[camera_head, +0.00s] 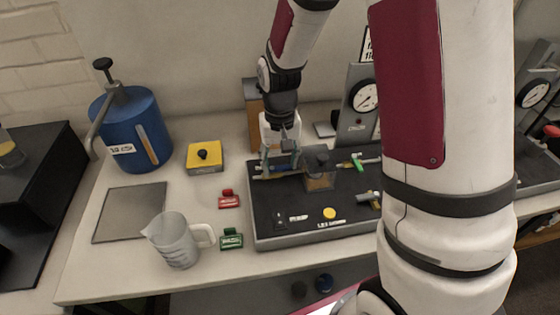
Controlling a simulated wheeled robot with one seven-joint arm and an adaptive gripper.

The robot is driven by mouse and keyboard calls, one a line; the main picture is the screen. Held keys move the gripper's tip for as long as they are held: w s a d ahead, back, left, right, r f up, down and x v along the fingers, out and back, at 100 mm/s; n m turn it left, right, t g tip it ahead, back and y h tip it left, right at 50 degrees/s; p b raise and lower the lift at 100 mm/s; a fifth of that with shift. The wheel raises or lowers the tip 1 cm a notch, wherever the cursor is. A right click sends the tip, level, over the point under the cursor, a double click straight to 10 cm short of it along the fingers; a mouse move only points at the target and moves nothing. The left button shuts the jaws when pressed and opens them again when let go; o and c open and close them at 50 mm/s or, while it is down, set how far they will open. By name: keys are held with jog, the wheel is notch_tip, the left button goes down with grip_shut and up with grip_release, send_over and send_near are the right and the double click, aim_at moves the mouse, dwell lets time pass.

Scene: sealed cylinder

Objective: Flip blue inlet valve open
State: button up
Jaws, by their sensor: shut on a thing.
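A black test board (360,213) on the bench carries a pipe line with a clear square cylinder block (320,170) in its middle. My gripper (280,160) points down at the left end of this pipe, left of the block. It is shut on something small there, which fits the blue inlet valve. The valve's handle is mostly hidden by my fingers, so its angle cannot be told. A green-handled valve (357,160) sits on the pipe to the right of the block.
A dial gauge (364,96) stands behind the board. A blue tank (138,130), a yellow box (204,157), a clear jug (175,241), and red (228,199) and green (231,239) tags are left of it. My arm hides the board's right side.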

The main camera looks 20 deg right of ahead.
aim_at(280, 167)
jog(key=o, duration=0.9)
jog(key=shift+c, duration=0.2)
notch_tip(280, 167, up, 12)
jog(key=shift+r, duration=0.1)
jog(key=s+r+t, duration=0.1)
jog(key=s+r, duration=0.2)
jog(key=s, duration=0.3)
jog(key=s+r+n+t, duration=0.1)
jog(key=s+r+t, duration=0.1)
jog(key=s+r, duration=0.2)
jog(key=s+r+n+t, duration=0.1)
jog(key=s+r, duration=0.3)
jog(key=s, duration=0.6)
jog(key=shift+t, duration=0.6)
